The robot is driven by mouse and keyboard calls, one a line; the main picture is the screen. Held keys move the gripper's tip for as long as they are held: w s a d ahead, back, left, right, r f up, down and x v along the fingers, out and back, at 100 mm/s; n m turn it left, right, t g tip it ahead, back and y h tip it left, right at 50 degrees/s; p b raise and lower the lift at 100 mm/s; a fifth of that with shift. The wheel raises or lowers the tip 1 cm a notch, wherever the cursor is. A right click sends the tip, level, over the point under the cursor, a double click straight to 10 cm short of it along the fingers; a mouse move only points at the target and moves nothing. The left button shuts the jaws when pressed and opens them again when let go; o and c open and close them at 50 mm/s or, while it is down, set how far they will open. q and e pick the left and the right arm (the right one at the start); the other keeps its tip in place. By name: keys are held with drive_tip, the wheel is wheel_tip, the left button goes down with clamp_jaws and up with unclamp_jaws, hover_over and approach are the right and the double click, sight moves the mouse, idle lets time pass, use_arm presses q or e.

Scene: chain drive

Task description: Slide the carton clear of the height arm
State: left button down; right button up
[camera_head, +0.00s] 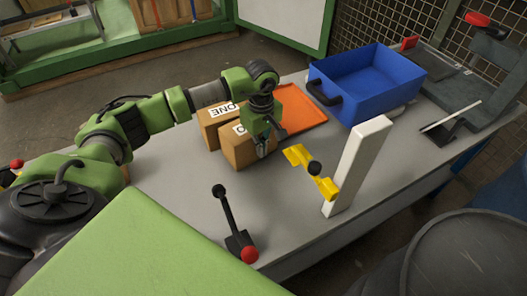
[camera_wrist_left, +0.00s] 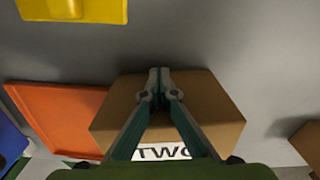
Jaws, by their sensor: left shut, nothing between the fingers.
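A brown carton labelled TWO (camera_head: 236,152) stands on the grey table, and it also shows in the left wrist view (camera_wrist_left: 215,115). My left gripper (camera_head: 264,150) is shut and empty at the carton's right side, partly covering it. In the wrist view the closed fingertips (camera_wrist_left: 159,74) overlap the carton's edge, and the fingers hide part of its label. I cannot tell whether they touch it. The yellow height arm (camera_head: 299,157), with a black knob, is on a white post (camera_head: 361,160) to the right, apart from the carton. My right gripper is not in view.
A second carton (camera_head: 208,125) stands close behind the first. An orange mat (camera_head: 303,113) lies behind the gripper, with a blue bin (camera_head: 378,88) beyond. A black lever with a red ball (camera_head: 249,254) stands near the front edge. The table between lever and cartons is clear.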

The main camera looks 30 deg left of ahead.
use_arm(q)
drive_tip(key=shift+r+p, duration=0.35)
drive_tip(key=shift+r, duration=0.2)
wheel_tip(320, 180, up, 9)
drive_tip(key=p, duration=0.4)
drive_tip(key=shift+p, duration=0.4)
drive_tip(key=shift+f, duration=0.1)
